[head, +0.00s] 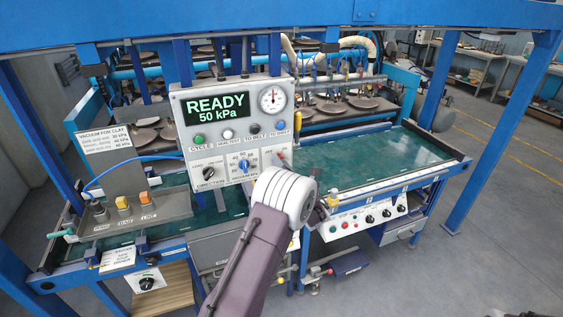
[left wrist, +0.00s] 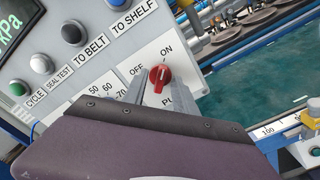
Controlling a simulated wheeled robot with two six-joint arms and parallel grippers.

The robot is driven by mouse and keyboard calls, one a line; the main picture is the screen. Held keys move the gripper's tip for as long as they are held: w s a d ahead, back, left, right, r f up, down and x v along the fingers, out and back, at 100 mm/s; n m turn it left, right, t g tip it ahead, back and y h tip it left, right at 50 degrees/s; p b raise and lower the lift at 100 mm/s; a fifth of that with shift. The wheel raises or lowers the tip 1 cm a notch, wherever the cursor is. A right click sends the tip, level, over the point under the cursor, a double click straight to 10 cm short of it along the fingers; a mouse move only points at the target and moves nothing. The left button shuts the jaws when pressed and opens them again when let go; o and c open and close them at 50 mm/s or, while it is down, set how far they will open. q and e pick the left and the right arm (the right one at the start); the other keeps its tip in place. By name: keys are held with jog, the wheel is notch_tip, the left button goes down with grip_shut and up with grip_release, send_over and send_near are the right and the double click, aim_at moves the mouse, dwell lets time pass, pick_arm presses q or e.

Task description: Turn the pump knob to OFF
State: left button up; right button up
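The red pump knob (left wrist: 160,76) is on the white control panel in the left wrist view, between the labels OFF at its left and ON above it. Its pale pointer line looks turned toward ON. My left gripper (left wrist: 163,88) has one grey finger on each side of the knob. The fingers are apart, with gaps showing beside the knob; I see no firm contact. In the head view my left arm reaches up to the lower right of the control box (head: 183,113), and its wrist hides most of the pump knob area. My right gripper is not in view.
The box has a READY 50 kPa display (head: 220,108), a gauge (head: 272,99), a row of buttons, a black direction knob (head: 208,173) and a blue vacuum knob (head: 244,165). A green conveyor surface (head: 370,160) is clear to the right. A blue beam crosses above.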

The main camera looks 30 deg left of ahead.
pick_arm(q)
jog(key=shift+d, duration=0.1)
grip_shut()
jog(key=shift+f+n+b, duration=0.2)
jog(key=shift+n+b, duration=8.7)
jog(key=shift+b, duration=4.65)
grip_release()
jog(key=shift+r, duration=0.15)
